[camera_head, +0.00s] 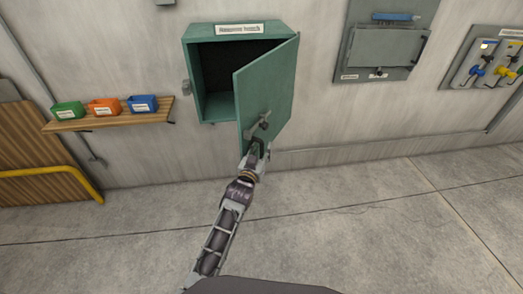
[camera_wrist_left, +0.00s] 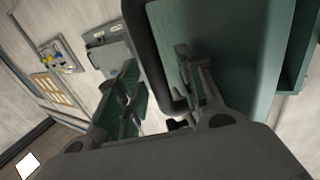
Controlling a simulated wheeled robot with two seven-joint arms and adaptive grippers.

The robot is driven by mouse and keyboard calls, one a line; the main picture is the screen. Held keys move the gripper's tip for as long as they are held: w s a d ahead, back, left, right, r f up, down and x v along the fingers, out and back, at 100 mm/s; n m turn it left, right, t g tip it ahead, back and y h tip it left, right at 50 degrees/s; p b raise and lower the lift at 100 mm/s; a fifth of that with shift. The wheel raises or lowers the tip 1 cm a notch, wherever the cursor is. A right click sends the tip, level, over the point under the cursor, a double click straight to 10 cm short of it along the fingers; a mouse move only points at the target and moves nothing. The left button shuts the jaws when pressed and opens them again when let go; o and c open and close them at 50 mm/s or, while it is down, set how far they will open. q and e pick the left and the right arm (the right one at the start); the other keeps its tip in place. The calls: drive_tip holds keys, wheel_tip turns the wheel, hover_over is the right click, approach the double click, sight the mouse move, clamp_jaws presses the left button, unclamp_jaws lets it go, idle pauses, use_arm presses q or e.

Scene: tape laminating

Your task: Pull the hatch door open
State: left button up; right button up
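The hatch is a teal wall box (camera_head: 217,105) with a label above its dark opening. Its door (camera_head: 270,85) is hinged on the right and stands well open, swung out toward me. I cannot tell whether a finger touches the door. My right gripper is not in view.
A wooden shelf (camera_head: 75,125) with green, orange and blue bins is on the wall at the left. A closed grey panel (camera_head: 385,50) and a board with coloured valves (camera_head: 487,65) are at the right. A yellow rail (camera_head: 50,171) stands far left. The concrete floor (camera_head: 370,225) is clear.

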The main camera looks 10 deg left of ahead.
use_arm(q)
drive_tip(key=s+a, duration=0.2)
drive_tip(key=s, duration=0.9)
drive_tip(key=shift+s+a, duration=0.15)
drive_tip(key=shift+s, duration=0.15)
idle(0.5)
